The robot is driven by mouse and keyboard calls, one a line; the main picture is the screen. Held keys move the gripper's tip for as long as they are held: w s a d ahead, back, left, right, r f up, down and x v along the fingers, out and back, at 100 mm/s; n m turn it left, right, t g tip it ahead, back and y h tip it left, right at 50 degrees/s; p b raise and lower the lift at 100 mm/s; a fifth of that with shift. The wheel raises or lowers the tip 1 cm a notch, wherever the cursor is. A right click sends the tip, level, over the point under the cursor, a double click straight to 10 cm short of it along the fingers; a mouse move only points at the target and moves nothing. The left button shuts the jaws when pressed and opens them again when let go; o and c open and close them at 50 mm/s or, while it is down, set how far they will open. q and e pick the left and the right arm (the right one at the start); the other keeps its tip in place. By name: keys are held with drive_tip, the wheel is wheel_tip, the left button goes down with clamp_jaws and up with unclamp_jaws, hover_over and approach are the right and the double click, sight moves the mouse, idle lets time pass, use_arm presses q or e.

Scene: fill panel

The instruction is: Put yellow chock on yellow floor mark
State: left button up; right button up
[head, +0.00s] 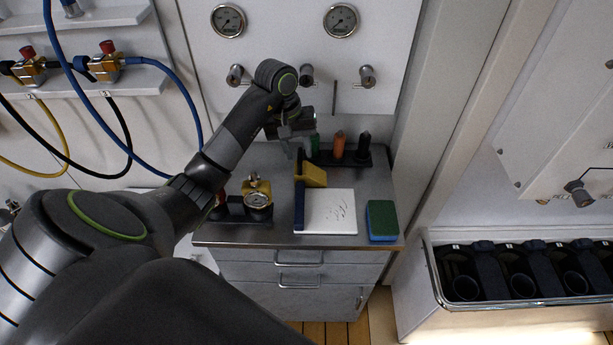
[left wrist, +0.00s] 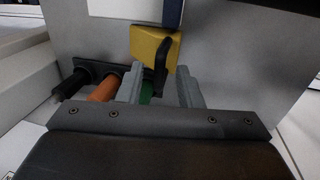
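The yellow chock (head: 314,174) lies on the grey cabinet top, behind a white panel, and also shows in the left wrist view (left wrist: 151,45), with a black handle-like part (left wrist: 161,68) in front of it. My left gripper (head: 294,146) is above the back of the cabinet top, close to the chock. In the left wrist view its two grey fingers (left wrist: 160,88) are apart with nothing held between them; the chock lies beyond the tips. I see no yellow floor mark. My right gripper is not in view.
A rack (head: 350,158) with green, orange and black bottles stands behind the chock. A brass gauge fitting (head: 258,197) is to the left, the white panel (head: 332,213) in front, a green-blue sponge (head: 382,220) at right. A bin rail (head: 530,290) stands further right.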

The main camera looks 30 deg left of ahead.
sight(311, 167)
use_arm(q)
drive_tip(key=shift+w+d+f+p, duration=0.1)
drive_tip(key=shift+d+f+p, duration=0.1)
drive_tip(key=shift+f+p, duration=0.3)
drive_tip(key=shift+f, duration=0.55)
clamp_jaws()
drive_tip(key=shift+w, duration=0.1)
idle(0.5)
